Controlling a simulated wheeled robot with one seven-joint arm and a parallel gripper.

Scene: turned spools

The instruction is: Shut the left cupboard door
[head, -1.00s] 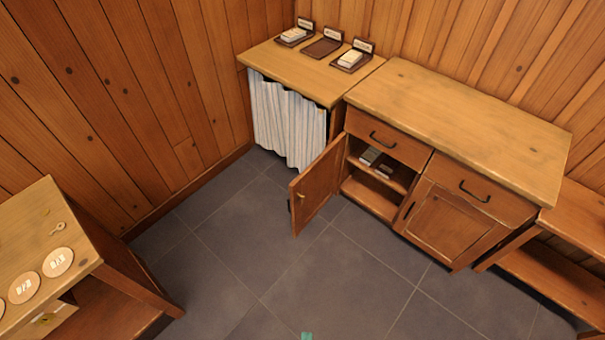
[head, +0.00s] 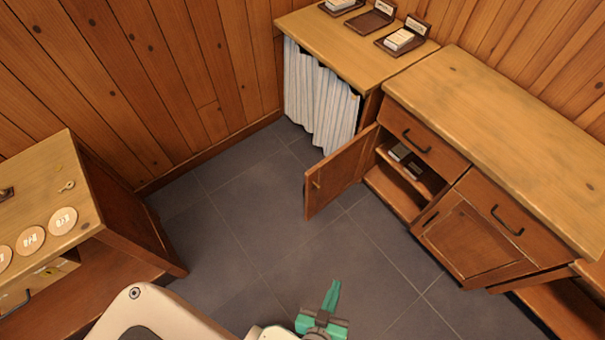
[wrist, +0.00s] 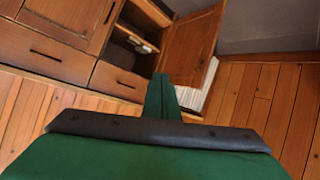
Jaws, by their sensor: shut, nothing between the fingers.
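The left cupboard door (head: 338,177) stands wide open in the head view, swung out from the left side of the wooden cupboard. The open compartment (head: 390,196) behind it shows a shelf with small boxes (head: 405,158) on it. The same door (wrist: 191,43) shows in the wrist view, beyond my fingers. My green gripper (head: 331,291) is shut and empty, above the floor in front of the cupboard. My shut fingers also show in the wrist view (wrist: 162,92).
The right cupboard door (head: 468,240) is closed, and the drawers (head: 415,137) above are shut. A striped curtain (head: 318,100) hangs under the counter to the left. A side table (head: 45,195) with round discs stands at the left. The grey floor between is clear.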

